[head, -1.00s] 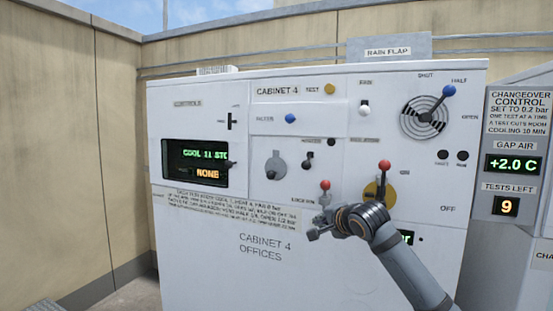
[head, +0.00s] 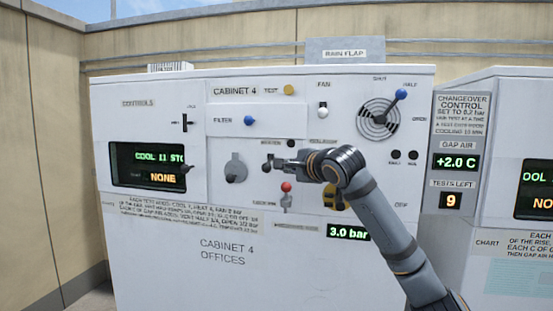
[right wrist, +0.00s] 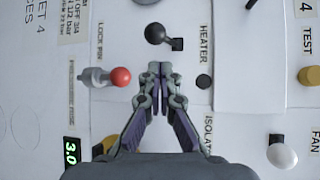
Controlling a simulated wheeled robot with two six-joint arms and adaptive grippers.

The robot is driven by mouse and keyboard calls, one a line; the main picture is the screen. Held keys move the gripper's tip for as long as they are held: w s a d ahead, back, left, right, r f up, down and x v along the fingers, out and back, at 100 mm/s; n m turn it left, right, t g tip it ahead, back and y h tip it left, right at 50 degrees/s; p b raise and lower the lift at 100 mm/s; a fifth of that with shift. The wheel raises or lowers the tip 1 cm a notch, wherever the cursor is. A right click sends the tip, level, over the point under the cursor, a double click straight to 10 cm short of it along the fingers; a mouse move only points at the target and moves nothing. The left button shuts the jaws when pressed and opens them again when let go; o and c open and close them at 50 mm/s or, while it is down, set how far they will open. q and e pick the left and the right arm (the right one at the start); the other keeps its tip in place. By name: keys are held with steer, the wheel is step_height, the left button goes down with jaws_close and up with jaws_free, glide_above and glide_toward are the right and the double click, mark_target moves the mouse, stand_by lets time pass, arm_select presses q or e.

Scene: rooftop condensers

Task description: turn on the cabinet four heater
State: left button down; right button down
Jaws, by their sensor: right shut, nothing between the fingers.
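Cabinet 4 (head: 225,285) is a white panel. Its heater lever (right wrist: 155,33), a black ball knob beside a short dark slot, sits by the HEATER label in the right wrist view. The lever also shows in the head view (head: 267,167), left of my right gripper (head: 282,164). A small dark lamp (right wrist: 204,81) is near the label. My right gripper's fingers are shut and empty in the right wrist view (right wrist: 160,68), with the tips just short of the knob in the picture; contact cannot be told. My left gripper is not in view.
The red lock pin (head: 286,187) is just below my right gripper; the grey dial (head: 236,168) is left of the lever. The yellow isolator (head: 333,198) is partly behind my gripper. A 3.0 bar display (head: 348,232) is below. The white fan knob (head: 323,109) is above.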

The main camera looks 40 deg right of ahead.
mark_target(277, 154)
steer(key=p+x, duration=0.3)
steer(key=x, duration=0.4)
steer(key=shift+f, duration=0.15)
steer(key=shift+d, duration=0.1)
steer(key=r+g+p, duration=0.1)
steer(key=r+p, duration=0.1)
steer(key=r+m+g+y+p, duration=0.1)
steer(key=r+p, duration=0.1)
steer(key=shift+s, duration=0.25)
stand_by(0.5)
steer(key=shift+r+p, duration=0.1)
steer(key=shift+p, duration=0.2)
